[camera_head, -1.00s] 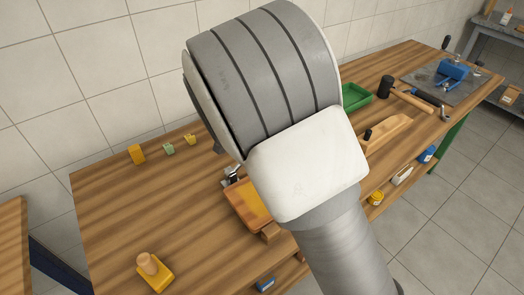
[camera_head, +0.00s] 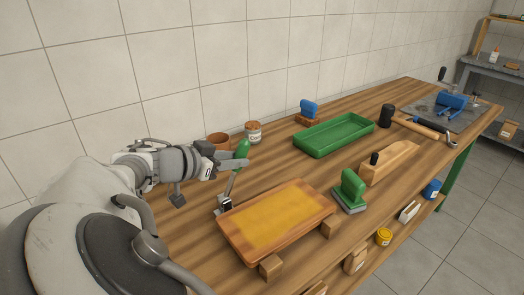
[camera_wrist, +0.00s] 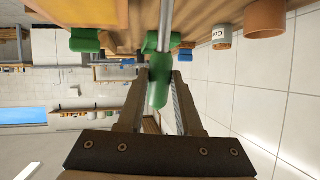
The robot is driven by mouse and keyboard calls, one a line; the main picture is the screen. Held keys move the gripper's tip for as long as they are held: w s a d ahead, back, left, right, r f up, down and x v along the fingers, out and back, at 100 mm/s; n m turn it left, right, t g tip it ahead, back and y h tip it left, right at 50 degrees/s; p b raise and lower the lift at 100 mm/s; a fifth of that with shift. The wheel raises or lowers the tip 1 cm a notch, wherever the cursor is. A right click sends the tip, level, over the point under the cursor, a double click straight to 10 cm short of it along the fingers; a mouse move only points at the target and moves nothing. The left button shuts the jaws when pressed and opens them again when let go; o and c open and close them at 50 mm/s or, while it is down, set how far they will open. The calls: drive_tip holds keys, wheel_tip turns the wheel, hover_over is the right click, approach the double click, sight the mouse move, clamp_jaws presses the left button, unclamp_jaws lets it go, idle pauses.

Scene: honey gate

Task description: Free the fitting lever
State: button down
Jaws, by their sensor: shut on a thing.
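The lever has a green handle (camera_head: 241,149) and a metal shaft (camera_head: 230,184) that runs down to a metal fitting (camera_head: 222,205) at the left corner of a wooden board (camera_head: 229,229) with a yellow face. The shaft leans slightly, with the handle uppermost. My gripper (camera_head: 236,163) reaches in from the left and is shut on the lever at its handle. In the wrist view the green handle (camera_wrist: 158,88) lies between the two fingers of my gripper (camera_wrist: 162,76), and the shaft (camera_wrist: 167,22) extends beyond them. The exact contact is partly hidden.
A brown pot (camera_head: 219,140) and a lidded jar (camera_head: 253,132) stand behind the lever. A green-handled block (camera_head: 351,190) stands right of the board. A green tray (camera_head: 335,136), a wooden plane (camera_head: 390,163) and a mallet (camera_head: 418,128) lie farther right. My arm covers the bench's left.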

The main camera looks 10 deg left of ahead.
drive_tip(key=shift+s+a+r+t+h+b, duration=0.1)
drive_tip(key=shift+s+a+t+h+b, duration=0.25)
drive_tip(key=shift+b, duration=0.2)
drive_tip(key=shift+s+a, duration=0.1)
drive_tip(key=c, duration=0.8)
unclamp_jaws()
drive_tip(key=shift+c, duration=0.2)
